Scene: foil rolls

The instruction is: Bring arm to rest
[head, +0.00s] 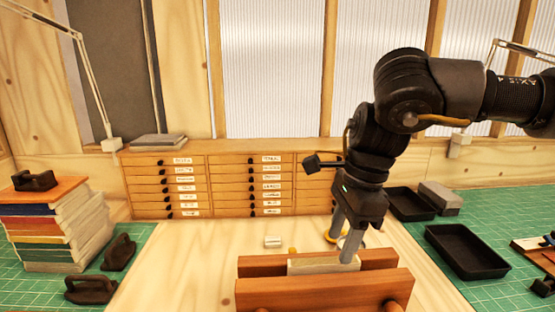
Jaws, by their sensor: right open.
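My right arm comes in from the right and bends down over the work surface. My right gripper (345,243) points downward at the wooden press (325,290). Its two fingers are apart, and I see nothing held between them. The nearer fingertip is at the top of a pale block (308,267) clamped between the red-brown beams of the press. I cannot tell whether it touches the block. My left gripper is not in view.
A stack of coloured books (55,225) stands at left, with dark handled weights (90,289) beside it. A drawer cabinet (230,185) lines the back. Black trays (466,252) lie on the green mat at right. The pale wood left of the press is mostly clear.

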